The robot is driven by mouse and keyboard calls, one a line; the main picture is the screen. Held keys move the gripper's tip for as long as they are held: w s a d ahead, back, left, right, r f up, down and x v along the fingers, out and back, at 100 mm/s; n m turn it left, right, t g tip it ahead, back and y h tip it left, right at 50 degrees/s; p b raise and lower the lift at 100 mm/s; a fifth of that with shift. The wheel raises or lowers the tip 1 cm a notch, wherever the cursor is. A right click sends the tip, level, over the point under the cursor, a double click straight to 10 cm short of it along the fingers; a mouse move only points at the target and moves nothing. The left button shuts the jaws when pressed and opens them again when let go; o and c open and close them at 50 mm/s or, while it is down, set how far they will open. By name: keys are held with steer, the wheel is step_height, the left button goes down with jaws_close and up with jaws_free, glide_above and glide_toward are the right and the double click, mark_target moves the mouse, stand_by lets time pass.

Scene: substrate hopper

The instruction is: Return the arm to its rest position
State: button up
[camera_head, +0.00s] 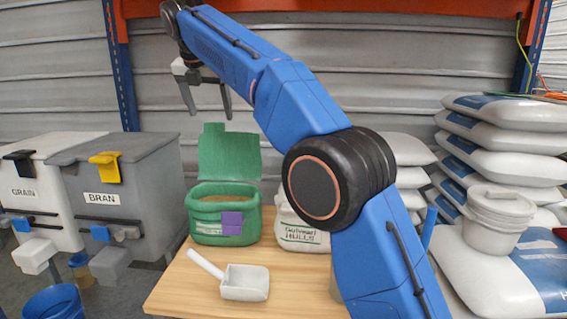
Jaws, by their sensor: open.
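My blue arm rises from the lower right and reaches up to the upper left. My gripper (207,112) hangs from its end with the two dark fingers spread apart. It is open and empty, in the air above the wooden table (185,283). It touches nothing that I can see. Below it, slightly right, is a green container (208,224) with its lid (229,155) raised and brown material inside. A white scoop (244,283) lies on the table in front of the container.
A grey BRAN bin (120,170) and a white GRAIN bin (30,192) stand at left, a blue bucket (53,304) below. A white sack (300,236) sits behind my arm. An orange rack beam (400,8) crosses above.

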steer(key=s+d+f+m, duration=0.15)
steer(key=d+m, duration=0.25)
steer(key=d, duration=0.5)
steer(key=s+d+m, duration=0.3)
steer(key=d+m, duration=0.1)
steer(key=d, duration=0.4)
steer(key=s+d+m, duration=0.3)
steer(key=d, duration=0.6)
steer(key=s+d+f+m, duration=0.9)
steer(key=s+d, duration=0.3)
steer(key=d, duration=0.2)
steer(key=s+d+f+m, duration=0.5)
steer(key=s+f+m, duration=0.1)
steer(key=s+f, duration=0.5)
steer(key=s+d+f+m, duration=0.5)
steer(key=s+f+m, duration=0.2)
steer(key=s+f, duration=0.5)
steer(key=shift+d+f+m+g, duration=0.15)
steer(key=shift+f+m+g, duration=0.2)
steer(key=shift+f, duration=0.25)
